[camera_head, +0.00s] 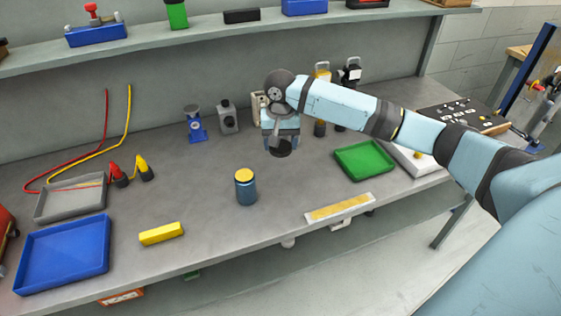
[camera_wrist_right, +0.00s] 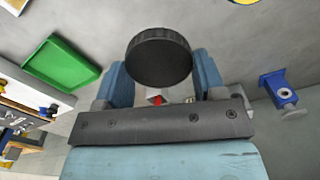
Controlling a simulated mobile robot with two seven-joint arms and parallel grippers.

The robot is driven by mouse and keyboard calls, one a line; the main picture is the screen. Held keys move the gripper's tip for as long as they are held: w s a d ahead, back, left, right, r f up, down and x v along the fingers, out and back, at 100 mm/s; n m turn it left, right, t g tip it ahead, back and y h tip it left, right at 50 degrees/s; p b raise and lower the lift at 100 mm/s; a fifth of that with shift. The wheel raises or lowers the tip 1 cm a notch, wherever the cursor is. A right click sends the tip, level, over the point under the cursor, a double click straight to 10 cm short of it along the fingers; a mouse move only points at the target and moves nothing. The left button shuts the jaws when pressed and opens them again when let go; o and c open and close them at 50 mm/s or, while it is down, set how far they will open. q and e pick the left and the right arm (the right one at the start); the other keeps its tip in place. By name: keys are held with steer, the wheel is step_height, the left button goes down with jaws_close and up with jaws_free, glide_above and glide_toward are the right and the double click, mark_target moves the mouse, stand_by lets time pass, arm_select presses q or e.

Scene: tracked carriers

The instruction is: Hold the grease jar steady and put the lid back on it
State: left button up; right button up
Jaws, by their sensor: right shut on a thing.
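The grease jar (camera_head: 246,190) stands upright on the grey workbench, a blue body with a yellow top face and no lid on it. A sliver of its yellow top shows at the upper edge of the right wrist view (camera_wrist_right: 243,1). My right gripper (camera_head: 281,138) is shut on the round black lid (camera_head: 281,149), behind and to the right of the jar, apart from it. In the right wrist view the ridged lid (camera_wrist_right: 159,58) sits between the two blue fingers. My left gripper is in neither view.
A green tray (camera_head: 364,160) lies right of my gripper, and a strip with a yellow band (camera_head: 339,207) lies near the front edge. A yellow block (camera_head: 161,233), a blue tray (camera_head: 63,254) and a grey tray (camera_head: 70,198) are left. A blue device (camera_head: 195,125) stands behind. Bench around the jar is clear.

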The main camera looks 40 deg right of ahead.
step_height(320, 180, up, 5)
stand_by(0.4)
